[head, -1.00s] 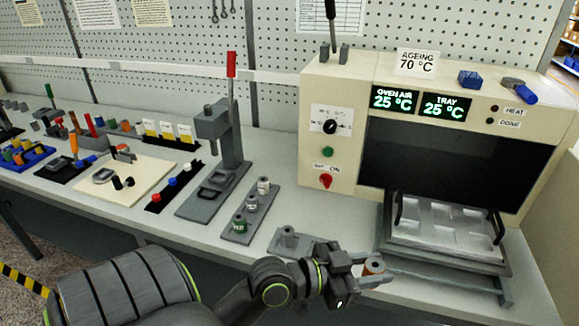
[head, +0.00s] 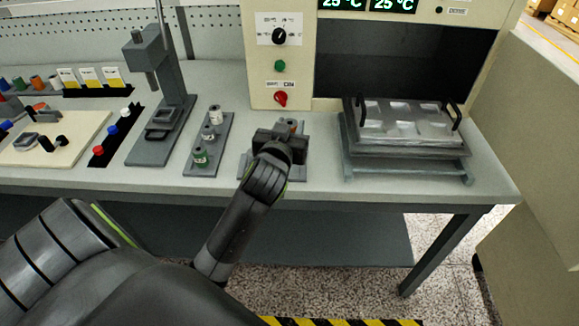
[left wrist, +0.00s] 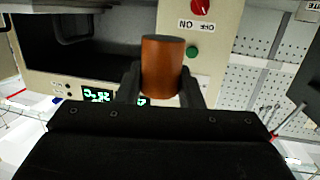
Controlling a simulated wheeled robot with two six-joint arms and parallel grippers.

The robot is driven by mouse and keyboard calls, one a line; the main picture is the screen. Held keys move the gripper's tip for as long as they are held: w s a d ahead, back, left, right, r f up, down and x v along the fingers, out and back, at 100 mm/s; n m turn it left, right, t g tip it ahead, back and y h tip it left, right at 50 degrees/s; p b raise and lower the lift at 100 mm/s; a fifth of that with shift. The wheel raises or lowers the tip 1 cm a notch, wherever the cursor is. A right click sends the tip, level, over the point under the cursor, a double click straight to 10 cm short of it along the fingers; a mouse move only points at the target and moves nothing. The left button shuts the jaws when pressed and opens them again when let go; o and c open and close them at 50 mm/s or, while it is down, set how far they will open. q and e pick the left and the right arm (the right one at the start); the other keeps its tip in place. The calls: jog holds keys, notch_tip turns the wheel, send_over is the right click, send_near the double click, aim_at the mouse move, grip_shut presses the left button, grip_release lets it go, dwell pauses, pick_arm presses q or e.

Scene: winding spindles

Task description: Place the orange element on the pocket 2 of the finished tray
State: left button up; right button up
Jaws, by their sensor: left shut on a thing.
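My left gripper (head: 286,134) is shut on the orange element (head: 291,122), a small cylinder. In the head view it is over or close to a small grey fixture in front of the oven, and the gripper hides most of the element. In the left wrist view the orange element (left wrist: 162,66) stands between the two dark fingers. A pale tray (head: 400,118) with several pockets rests on a grey stand at the oven's mouth, right of the gripper. Its visible pockets look empty. I cannot tell whether it is the finished tray. My right gripper is not in view.
The oven (head: 281,55) rises behind the gripper. Left are a grey rack (head: 190,170) with spindles, a press (head: 168,85) and a black strip (head: 118,140) with coloured pieces. Bare bench (head: 325,150) lies between fixture and tray stand.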

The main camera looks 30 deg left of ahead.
pick_arm(q)
notch_tip(320, 180, down, 9)
jog(key=shift+f+b, duration=0.2)
jog(key=shift+b, duration=0.1)
jog(key=o, duration=1)
jog(key=shift+r, duration=0.1)
jog(key=shift+s+d, duration=0.15)
jog(key=shift+s, duration=0.2)
jog(key=v, duration=1.1)
jog(key=shift+s+r+b, duration=0.1)
jog(key=shift+s+b, duration=0.05)
jog(key=shift+b, duration=0.25)
